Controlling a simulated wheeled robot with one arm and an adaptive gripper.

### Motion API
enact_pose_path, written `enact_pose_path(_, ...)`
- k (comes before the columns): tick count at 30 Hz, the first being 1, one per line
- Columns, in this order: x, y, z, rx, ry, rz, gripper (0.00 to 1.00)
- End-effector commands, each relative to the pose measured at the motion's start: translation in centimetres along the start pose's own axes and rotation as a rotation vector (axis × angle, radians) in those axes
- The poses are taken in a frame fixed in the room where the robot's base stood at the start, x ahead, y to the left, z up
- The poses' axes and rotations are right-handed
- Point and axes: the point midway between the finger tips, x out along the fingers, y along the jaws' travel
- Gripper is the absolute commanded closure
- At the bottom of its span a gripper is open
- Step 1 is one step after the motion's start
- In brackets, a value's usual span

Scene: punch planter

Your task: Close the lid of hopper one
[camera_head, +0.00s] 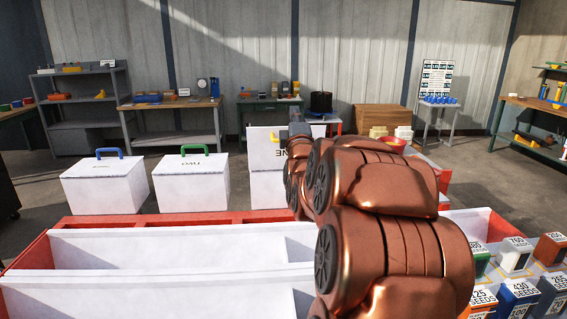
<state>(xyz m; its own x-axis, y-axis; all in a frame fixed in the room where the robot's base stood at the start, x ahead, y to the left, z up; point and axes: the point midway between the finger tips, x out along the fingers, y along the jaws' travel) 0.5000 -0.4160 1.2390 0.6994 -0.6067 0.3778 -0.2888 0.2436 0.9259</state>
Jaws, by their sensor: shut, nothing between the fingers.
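Hopper one (267,190) is a white box behind the red frame, right of the other two hoppers. Its white lid (262,145) stands raised and upright, with upside-down lettering and a small yellow part, apparently its handle, near my gripper. My copper arm covers the right side of the hopper and part of the lid. My gripper (298,129) shows only as a small dark grey part at the lid, beyond the arm. It is shut and holds nothing. Whether it touches the lid is hidden.
Two closed white hoppers stand at left, one with a blue handle (109,151), one with a green handle (196,148). Long white troughs (170,245) in a red frame (35,255) lie in front. Several seed boxes (518,297) stand at lower right. Benches line the back wall.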

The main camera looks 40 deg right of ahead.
Motion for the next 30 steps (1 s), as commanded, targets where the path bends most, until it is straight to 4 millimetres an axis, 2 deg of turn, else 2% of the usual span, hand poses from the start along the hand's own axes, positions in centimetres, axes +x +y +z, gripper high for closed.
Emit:
enact_pose_path(1, -1.1, -2.6, 0.0, 0.0, 0.0, 0.0, 1.0)
enact_pose_path(12, -4.7, -11.4, 0.1, 0.0, 0.0, 0.0, 1.0)
enact_pose_path(18, -6.4, -15.6, 0.1, 0.0, 0.0, 0.0, 1.0)
enact_pose_path(24, -7.3, -17.8, 0.1, 0.0, 0.0, 0.0, 1.0)
enact_pose_path(30, -7.2, -18.2, 0.1, 0.001, 0.0, 0.0, 1.0)
